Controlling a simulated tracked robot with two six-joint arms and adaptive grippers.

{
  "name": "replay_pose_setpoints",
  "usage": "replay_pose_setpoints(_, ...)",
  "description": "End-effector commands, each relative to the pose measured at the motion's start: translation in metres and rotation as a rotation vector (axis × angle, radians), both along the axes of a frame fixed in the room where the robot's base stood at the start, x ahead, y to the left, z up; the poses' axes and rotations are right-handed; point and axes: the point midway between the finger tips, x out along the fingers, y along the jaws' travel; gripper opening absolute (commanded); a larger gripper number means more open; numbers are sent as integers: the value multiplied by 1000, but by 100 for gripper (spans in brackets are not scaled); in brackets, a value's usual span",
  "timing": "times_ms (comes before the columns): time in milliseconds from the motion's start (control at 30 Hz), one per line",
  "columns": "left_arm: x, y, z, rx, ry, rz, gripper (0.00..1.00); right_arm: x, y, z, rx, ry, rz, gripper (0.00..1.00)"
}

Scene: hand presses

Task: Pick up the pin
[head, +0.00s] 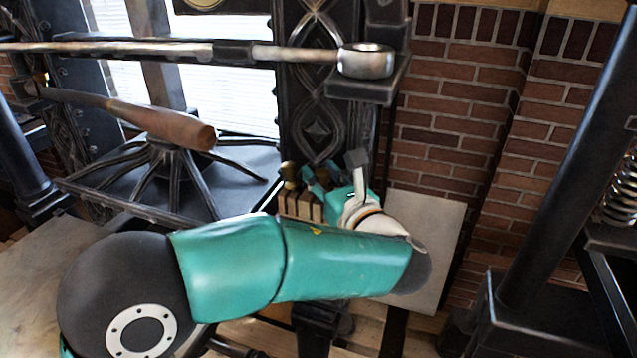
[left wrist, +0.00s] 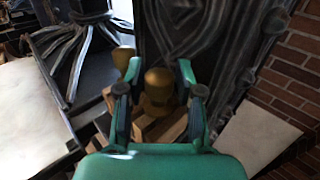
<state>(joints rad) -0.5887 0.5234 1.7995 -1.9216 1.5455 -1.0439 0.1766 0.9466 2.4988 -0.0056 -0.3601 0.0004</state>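A brass pin with a rounded head (left wrist: 158,88) stands in a wooden block (left wrist: 165,128) in the left wrist view. A second brass pin (left wrist: 123,58) stands behind it to the left. My left gripper (left wrist: 159,72) is open, with its teal fingers either side of the nearer pin in the picture; I cannot tell whether they touch it. In the head view, one brass pin (head: 290,172) shows above the wooden block (head: 300,207), just left of my left gripper (head: 320,177). The gripper hides the other pin there. My right gripper is not in view.
A black ornate press column (head: 315,100) stands right behind the block. A pale board (head: 428,240) lies to the right, near a brick wall (head: 460,120).

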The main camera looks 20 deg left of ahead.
Motion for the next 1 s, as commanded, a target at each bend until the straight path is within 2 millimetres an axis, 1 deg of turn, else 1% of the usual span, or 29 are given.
replay_pose_setpoints(33, 0, 0, 0, 0, 0, 0, 23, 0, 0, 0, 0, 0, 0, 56)
replay_pose_setpoints(167, 0, 0, 0, 0, 0, 0, 1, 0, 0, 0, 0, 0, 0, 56)
replay_pose_setpoints(200, 0, 0, 0, 0, 0, 0, 0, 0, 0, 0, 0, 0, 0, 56)
replay_pose_setpoints(500, 0, 0, 1, 0, -1, 1, 0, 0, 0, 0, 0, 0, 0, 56)
replay_pose_setpoints(667, 0, 0, 6, -2, -3, 1, 0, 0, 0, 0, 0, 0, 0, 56)
replay_pose_setpoints(767, 0, 0, 13, -2, -3, 1, 0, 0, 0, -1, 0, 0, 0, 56)
replay_pose_setpoints(1000, -1, 1, 44, -3, -4, 2, 0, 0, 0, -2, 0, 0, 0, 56)
